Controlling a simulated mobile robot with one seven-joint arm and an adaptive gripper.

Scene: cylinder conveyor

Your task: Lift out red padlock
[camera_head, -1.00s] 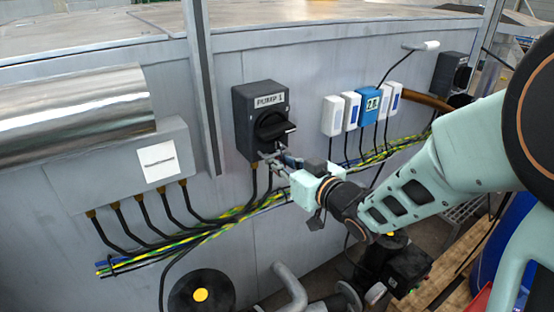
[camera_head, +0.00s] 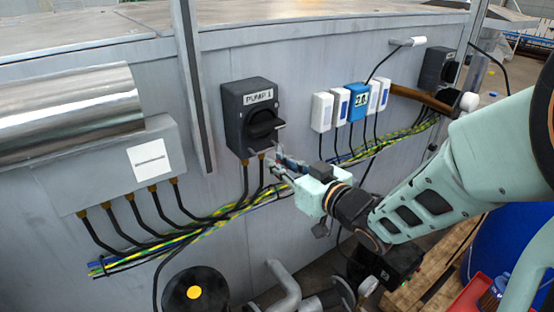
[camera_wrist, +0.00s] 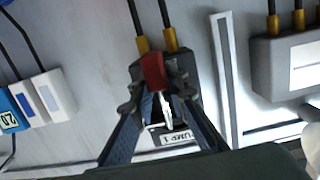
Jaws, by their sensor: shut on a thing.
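The red padlock (camera_wrist: 152,70) shows in the wrist view between my fingertips, in front of the pump switch box. My gripper (camera_wrist: 155,92) is shut on it. In the head view my gripper (camera_head: 276,163) is just below and to the right of the black rotary knob (camera_head: 265,123) on the dark box labelled PUMP 1 (camera_head: 236,128). The padlock cannot be made out in the head view. I cannot tell whether its shackle is clear of the switch.
Cables (camera_head: 205,230) run along the grey wall below the box. White and blue modules (camera_head: 357,103) are mounted to the right. A vertical metal post (camera_head: 192,85) stands left of the switch. A blue drum (camera_head: 510,240) and a red bin (camera_head: 468,300) are at lower right.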

